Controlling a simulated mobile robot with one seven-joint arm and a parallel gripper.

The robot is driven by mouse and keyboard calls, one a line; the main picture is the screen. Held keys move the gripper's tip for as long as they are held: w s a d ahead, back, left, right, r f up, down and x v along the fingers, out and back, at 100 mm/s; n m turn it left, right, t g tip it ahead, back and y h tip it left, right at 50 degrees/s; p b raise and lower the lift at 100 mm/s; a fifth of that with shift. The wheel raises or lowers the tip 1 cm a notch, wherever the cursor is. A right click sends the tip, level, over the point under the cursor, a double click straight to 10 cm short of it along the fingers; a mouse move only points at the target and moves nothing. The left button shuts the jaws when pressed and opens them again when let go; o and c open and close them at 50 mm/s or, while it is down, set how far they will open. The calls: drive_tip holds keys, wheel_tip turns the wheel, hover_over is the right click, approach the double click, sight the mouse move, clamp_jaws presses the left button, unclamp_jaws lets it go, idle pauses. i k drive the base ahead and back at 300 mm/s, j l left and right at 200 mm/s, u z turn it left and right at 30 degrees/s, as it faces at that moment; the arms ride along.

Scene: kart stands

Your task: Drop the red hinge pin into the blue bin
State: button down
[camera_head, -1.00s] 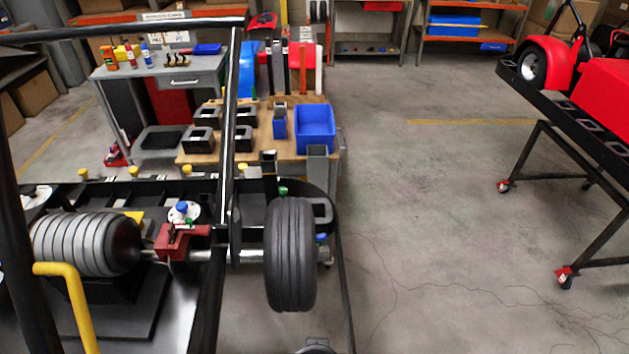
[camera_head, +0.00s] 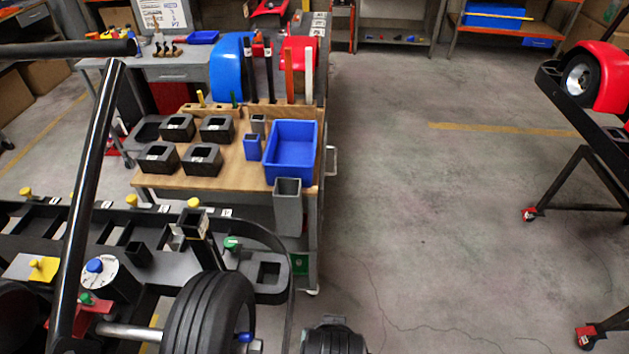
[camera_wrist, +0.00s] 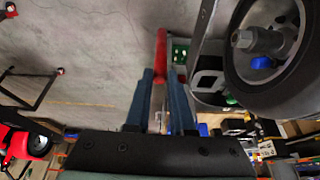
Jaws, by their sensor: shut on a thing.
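The red hinge pin (camera_wrist: 161,48) is held between the two blue-grey fingers of my gripper (camera_wrist: 161,78) in the wrist view. Its red end sticks out past the fingertips, over bare floor. The blue bin (camera_head: 289,172) stands open on the right end of the wooden top of a cart in the head view, and its visible inside looks empty. The gripper's fingers and the pin do not show in the head view. Only a dark part of my arm shows at its bottom edge, nearer than the bin.
A kart frame with a black tyre (camera_head: 208,315) and a curved black bumper stands between me and the cart. A tall grey holder (camera_head: 287,210) is at the cart's near edge, just before the bin. A smaller blue cup (camera_head: 252,147) stands left of the bin.

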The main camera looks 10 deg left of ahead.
sight(297, 162)
drive_tip(key=i+l, duration=1.15)
drive_tip(key=i, duration=0.2)
drive_tip(key=i+l+u, duration=0.2)
drive_tip(key=i+l, duration=0.3)
drive_tip(key=i+l+u, duration=0.15)
drive_tip(key=i+l, duration=0.35)
drive_tip(key=l+u, duration=0.1)
drive_tip(key=u, duration=1.95)
drive_tip(key=i, duration=0.5)
